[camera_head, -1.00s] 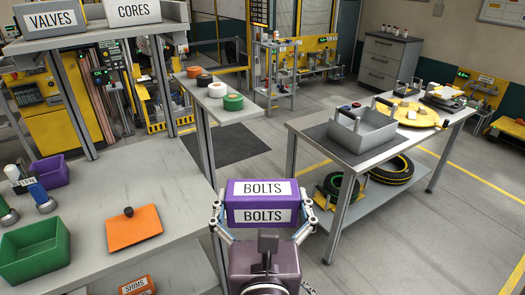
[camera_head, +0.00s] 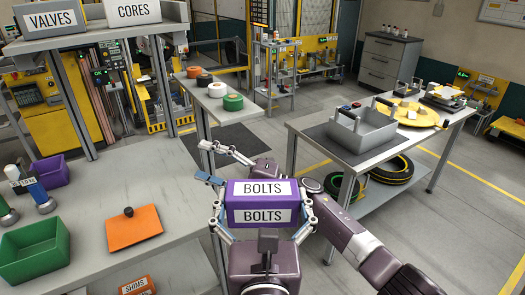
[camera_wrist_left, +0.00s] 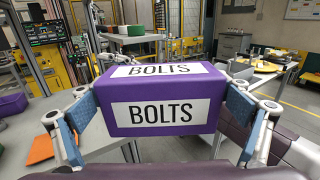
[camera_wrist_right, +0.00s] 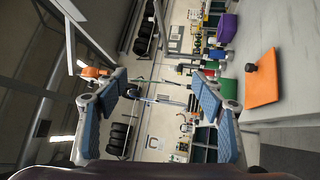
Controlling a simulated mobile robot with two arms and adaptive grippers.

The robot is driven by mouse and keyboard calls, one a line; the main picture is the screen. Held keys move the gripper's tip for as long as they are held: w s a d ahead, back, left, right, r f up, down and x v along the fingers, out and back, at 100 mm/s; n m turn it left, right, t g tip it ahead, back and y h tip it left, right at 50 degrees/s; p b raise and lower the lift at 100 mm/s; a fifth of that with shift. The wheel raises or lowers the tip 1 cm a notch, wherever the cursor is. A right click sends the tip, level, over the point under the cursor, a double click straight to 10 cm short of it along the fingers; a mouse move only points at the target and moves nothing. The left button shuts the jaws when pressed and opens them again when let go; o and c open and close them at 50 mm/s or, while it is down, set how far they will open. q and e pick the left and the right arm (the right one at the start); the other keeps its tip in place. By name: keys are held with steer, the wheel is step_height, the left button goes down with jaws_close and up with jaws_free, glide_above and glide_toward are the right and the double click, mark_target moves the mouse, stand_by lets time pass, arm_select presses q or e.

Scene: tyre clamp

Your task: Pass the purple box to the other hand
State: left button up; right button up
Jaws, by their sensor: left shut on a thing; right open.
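The purple box (camera_head: 268,203), labelled BOLTS on its top and near face, is held level between the two fingers of my left gripper (camera_head: 264,210). In the left wrist view the purple box (camera_wrist_left: 165,92) fills the middle, with a blue-padded finger on each side. My right gripper (camera_head: 205,162) is open and empty, just beyond the box and to its left in the head view. Its fingers point left, and its arm passes behind the box from the right. The right wrist view shows nothing between the open fingers (camera_wrist_right: 160,80), and the box is not in that view.
The grey bench (camera_head: 185,215) at left carries an orange lidded plate (camera_head: 133,230), a green bin (camera_head: 35,248) and a smaller purple bin (camera_head: 50,171). A table at right (camera_head: 300,128) holds a grey tray (camera_head: 362,132). The floor between bench and table is open.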

steer(key=s+a+r+n+g+h, duration=0.3)
steer(key=s+a+r+n+g, duration=0.1)
steer(key=s+r+n+g, duration=0.5)
arm_select(q)
steer(key=shift+r, duration=0.1)
arm_select(e)
steer(key=n+t+h, duration=0.5)
steer(key=n+h, duration=0.7)
steer(key=h, duration=0.5)
glide_toward(262, 206)
steer(key=w, duration=0.1)
steer(key=w+f, duration=0.1)
steer(key=w, duration=0.1)
steer(key=shift+w+a+f, duration=0.1)
steer(key=shift+a, duration=0.05)
steer(key=shift+f, duration=0.1)
step_height(262, 206, down, 12)
steer(key=shift+r, duration=0.15)
